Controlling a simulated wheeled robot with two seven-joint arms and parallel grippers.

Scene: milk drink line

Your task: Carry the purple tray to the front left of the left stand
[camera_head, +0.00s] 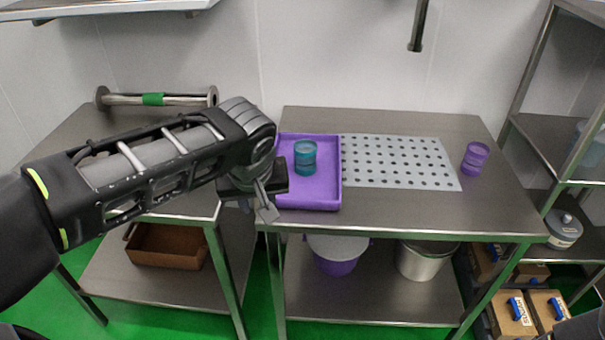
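The purple tray (330,190) lies on the left part of the right-hand steel table, with a teal cup (305,158) standing upright inside it. My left gripper (267,206) is at the tray's left front side, with its fingers pointing down. The gripper body hides part of the tray's left edge, and I cannot tell whether the fingers touch or hold its wall. The left stand (75,140) is a steel table to the left. My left arm crosses above it and hides much of its top, including the front left. My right gripper is not in view.
A steel roller with a green band (153,99) lies along the left stand's back. A perforated plate (400,162) is right of the tray, with a purple cup (475,157) beyond it. A brown bin (165,247) sits on the left stand's lower shelf.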

